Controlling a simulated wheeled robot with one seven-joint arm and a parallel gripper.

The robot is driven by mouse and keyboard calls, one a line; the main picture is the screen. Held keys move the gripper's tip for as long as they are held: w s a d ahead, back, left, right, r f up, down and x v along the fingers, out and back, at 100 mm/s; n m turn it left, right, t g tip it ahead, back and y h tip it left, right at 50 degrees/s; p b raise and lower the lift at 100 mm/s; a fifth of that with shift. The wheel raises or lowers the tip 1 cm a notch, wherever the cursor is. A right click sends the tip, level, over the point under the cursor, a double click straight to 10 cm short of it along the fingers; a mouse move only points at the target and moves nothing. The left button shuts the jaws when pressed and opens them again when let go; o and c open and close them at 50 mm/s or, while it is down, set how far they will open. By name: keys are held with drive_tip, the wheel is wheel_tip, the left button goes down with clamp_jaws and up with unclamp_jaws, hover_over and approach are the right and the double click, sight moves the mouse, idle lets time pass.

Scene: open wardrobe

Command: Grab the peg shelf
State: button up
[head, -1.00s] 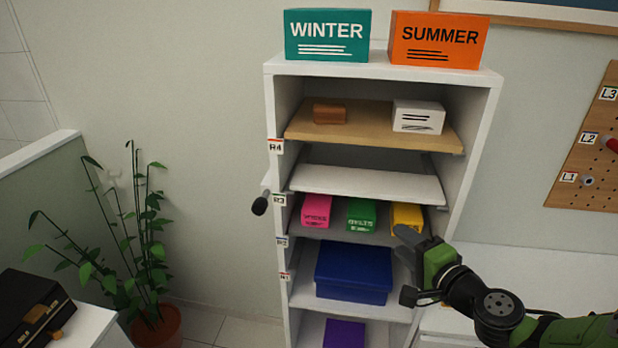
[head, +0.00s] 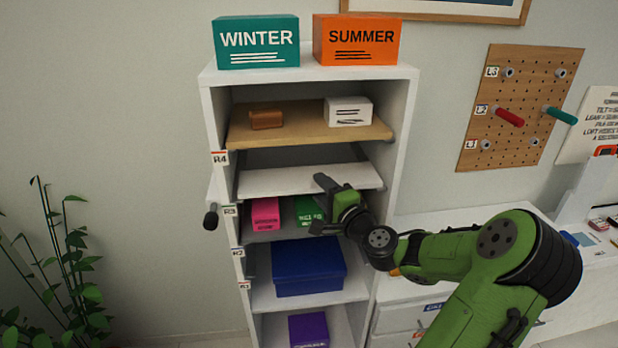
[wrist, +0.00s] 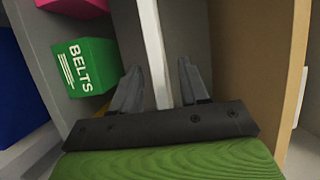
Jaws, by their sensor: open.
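The white shelf board (head: 290,180) lies in the cabinet between the tan shelf and the row of small boxes. It looks like the peg shelf, though no pegs are visible under it. My gripper (head: 322,206) is open at the board's front edge, right of its middle. In the wrist view, the white board (wrist: 152,45) runs between the two open fingers of my gripper (wrist: 158,75), with a gap visible on each side. My gripper and arm hide part of the board's front edge and the boxes below.
The tan shelf (head: 300,122) above carries a brown block (head: 266,119) and a white box (head: 348,111). Below the board are a pink box (head: 265,213) and the green BELTS box (wrist: 85,65), close to one finger. A blue box (head: 308,268) sits lower.

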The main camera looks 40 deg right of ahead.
sight(313, 182)
drive_tip(key=x, duration=0.4)
drive_tip(key=shift+w+a+f+p, duration=0.1)
drive_tip(key=shift+w+p, duration=0.15)
drive_tip(key=shift+p, duration=0.1)
drive_tip(key=shift+s, duration=0.2)
drive_tip(key=shift+c, duration=0.9)
clamp_jaws()
drive_tip(key=shift+w, duration=0.1)
